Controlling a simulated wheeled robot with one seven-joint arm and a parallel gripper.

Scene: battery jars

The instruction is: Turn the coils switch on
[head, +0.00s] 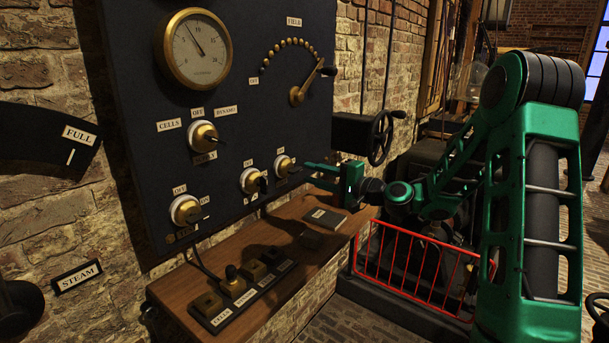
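A black panel (130,100) on the brick wall carries several brass rotary switches. Along its lower edge are a left switch (185,210), a middle switch (252,181) and a right switch (285,166), each with small labels. The lower labels are too small or covered, so I cannot tell which one is the coils switch. The left switch has OFF at its upper left and ON at its right; its pointer aims to the right. My green gripper (312,174) is just right of the right switch, pointing left at the panel. Its two fingers are apart with nothing seen between them.
A wooden shelf (270,238) below the panel holds a labelled strip of small blocks (243,294) and a dark book-like plate (326,217). A handwheel (381,137) sits above and right of my gripper. A red railing (415,270) stands below my arm.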

